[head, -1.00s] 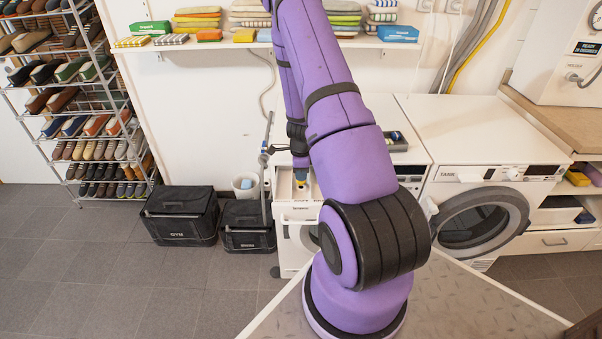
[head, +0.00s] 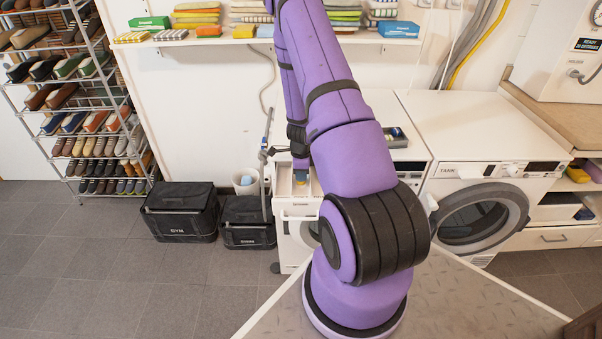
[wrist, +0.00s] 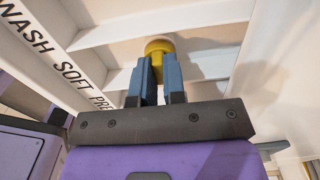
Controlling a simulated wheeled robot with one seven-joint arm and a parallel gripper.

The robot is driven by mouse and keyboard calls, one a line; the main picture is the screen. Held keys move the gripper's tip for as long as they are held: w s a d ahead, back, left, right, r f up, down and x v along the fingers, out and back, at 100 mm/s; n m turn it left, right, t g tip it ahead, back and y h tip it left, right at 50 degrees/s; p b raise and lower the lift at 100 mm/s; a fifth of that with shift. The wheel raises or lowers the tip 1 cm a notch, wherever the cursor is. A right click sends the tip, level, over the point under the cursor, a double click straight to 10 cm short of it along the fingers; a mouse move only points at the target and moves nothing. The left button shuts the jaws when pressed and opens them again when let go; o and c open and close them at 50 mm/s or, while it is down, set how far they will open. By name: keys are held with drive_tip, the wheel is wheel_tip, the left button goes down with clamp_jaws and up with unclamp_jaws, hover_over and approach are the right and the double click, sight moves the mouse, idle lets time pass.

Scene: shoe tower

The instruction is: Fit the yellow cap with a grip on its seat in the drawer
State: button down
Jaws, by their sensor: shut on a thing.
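My gripper (wrist: 157,72) is shut on the yellow cap (wrist: 158,46), which shows rounded beyond the tips of the two blue fingers. The open drawer (wrist: 140,26) surrounds it in the wrist view, with white dividers and lettering reading WASH, SOFT and PRE along one wall. The cap is over or in one compartment; I cannot tell whether it touches the floor. In the head view my gripper (head: 301,174) is small, at the pulled-out drawer (head: 285,188) of the left machine. The seat for the cap is not clearly visible, and my fingers hide part of the compartment.
The drawer's walls and dividers stand close around my fingers. A second washing machine (head: 490,190) stands at the right. Black bins (head: 180,212) and a white bucket (head: 245,183) are on the floor to the left. A shelf with folded cloths (head: 197,18) hangs above.

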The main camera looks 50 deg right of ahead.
drive_tip(key=c, duration=1.1)
unclamp_jaws()
wheel_tip(320, 180, up, 11)
drive_tip(key=shift+f, duration=0.15)
